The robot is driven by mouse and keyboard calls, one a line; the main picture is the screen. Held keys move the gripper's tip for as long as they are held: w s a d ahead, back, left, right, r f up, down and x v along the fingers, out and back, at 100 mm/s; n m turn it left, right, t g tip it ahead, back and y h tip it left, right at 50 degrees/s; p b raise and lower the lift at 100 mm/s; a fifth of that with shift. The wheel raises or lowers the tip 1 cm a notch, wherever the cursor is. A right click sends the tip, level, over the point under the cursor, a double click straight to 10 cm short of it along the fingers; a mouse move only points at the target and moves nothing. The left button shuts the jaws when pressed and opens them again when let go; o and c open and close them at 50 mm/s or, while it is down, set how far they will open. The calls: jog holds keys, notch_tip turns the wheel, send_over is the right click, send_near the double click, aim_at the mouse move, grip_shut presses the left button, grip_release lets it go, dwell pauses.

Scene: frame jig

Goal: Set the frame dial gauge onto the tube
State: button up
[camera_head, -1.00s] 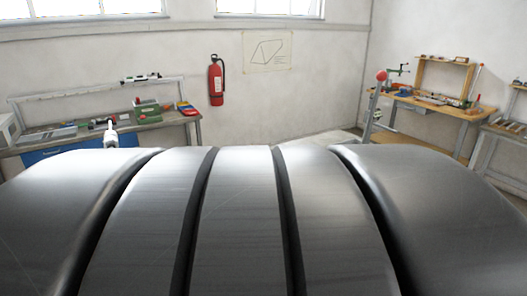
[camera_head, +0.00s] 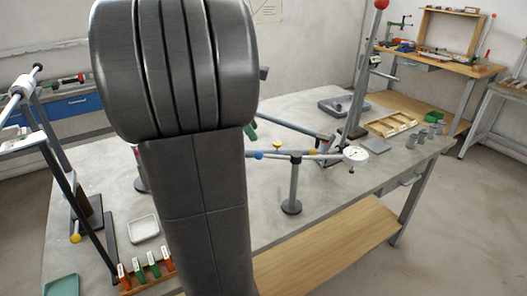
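A white round dial gauge (camera_head: 355,154) shows in the head view, to the right of my arm, at the right end of a thin horizontal bar. A grey upright stand (camera_head: 292,185) with a round foot holds up this bar on the bench. A grey tube (camera_head: 290,129) slants down to the right behind the bar, and its left part is hidden by my arm. I cannot tell whether the dial touches any tube. My own thick dark arm covers the left middle of the view. My gripper does not show.
The grey bench (camera_head: 330,215) has bare room at its front right. A wooden tray (camera_head: 389,124) and several grey cylinders stand at its right end. A tall post with a red ball (camera_head: 381,4) rises behind. A white dish (camera_head: 145,229) and a rack of coloured clips (camera_head: 147,270) lie left.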

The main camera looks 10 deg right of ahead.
aim_at(267, 155)
jog(key=x, duration=0.9)
jog(key=shift+f, duration=0.25)
jog(key=shift+d, duration=0.1)
grip_shut()
